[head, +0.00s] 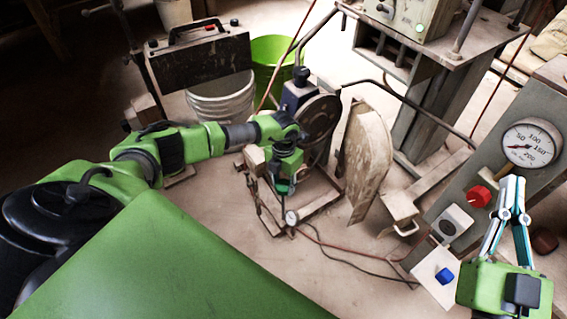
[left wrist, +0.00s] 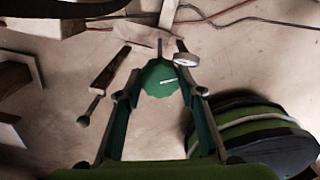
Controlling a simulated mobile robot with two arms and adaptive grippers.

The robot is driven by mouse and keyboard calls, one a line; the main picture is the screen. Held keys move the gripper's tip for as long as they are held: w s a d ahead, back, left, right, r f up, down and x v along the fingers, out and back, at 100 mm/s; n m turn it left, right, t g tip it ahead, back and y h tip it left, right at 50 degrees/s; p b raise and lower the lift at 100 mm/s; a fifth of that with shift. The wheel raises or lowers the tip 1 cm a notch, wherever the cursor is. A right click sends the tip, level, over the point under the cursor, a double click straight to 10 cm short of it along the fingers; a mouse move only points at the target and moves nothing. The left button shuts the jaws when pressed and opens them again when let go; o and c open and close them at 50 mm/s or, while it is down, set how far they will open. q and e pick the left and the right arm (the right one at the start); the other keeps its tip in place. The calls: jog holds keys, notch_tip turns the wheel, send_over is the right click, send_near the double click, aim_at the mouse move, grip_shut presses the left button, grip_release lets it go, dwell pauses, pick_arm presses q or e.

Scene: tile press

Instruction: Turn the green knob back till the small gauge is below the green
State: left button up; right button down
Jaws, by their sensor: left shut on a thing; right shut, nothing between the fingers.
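The green knob (left wrist: 160,78), with a white mark on its face, sits between the fingers of my left gripper (left wrist: 158,88) in the left wrist view. That gripper is shut on it. In the head view my left gripper (head: 283,184) reaches down beside the compressor-like machine, and the knob is mostly hidden there. The small gauge (head: 291,217) is just below the gripper; it also shows edge-on in the left wrist view (left wrist: 187,59). Its needle is too small to read. My right gripper (head: 513,182) is shut and empty in front of the panel.
The panel at right carries a large gauge (head: 532,143), a red knob (head: 479,196) and a blue knob (head: 444,275). A flywheel (head: 318,116) and a curved guard (head: 368,150) stand close to my left gripper. A white bucket (head: 220,103) is behind my left arm. Hoses cross the floor.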

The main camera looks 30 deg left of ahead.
pick_arm(q)
jog(key=o, duration=1.1)
notch_tip(320, 180, up, 12)
